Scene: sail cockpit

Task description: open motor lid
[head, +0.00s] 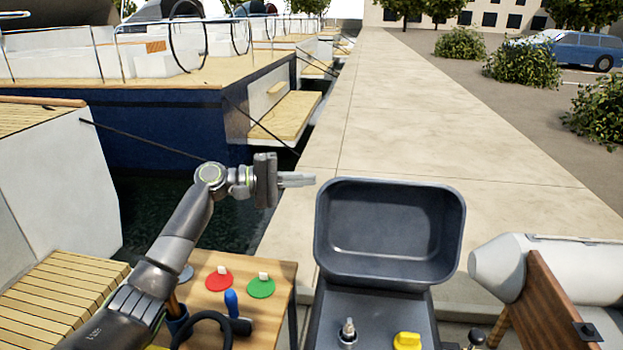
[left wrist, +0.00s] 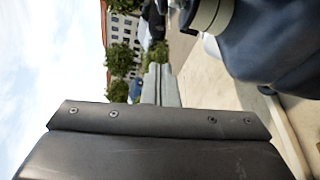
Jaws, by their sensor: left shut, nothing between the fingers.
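The motor lid (head: 390,231) is a dark grey, rounded tray-like cover. It stands raised on the far side of the grey motor housing (head: 373,304), with its hollow inner side toward me. The housing's top is exposed, with a metal fitting (head: 348,331) and a yellow cap (head: 407,341) on it. My left gripper (head: 314,180) is shut and empty, just left of the lid's upper left corner, and appears apart from it. Its closed fingers also show in the left wrist view (left wrist: 160,86). My right gripper is not in view.
A wooden table (head: 290,285) at lower left holds a red disc (head: 219,278), a green disc (head: 261,286) and a blue-handled tool (head: 232,302). A grey inflatable tube (head: 500,268) and brown board (head: 547,305) are at right. The pale quay (head: 430,130) lies behind.

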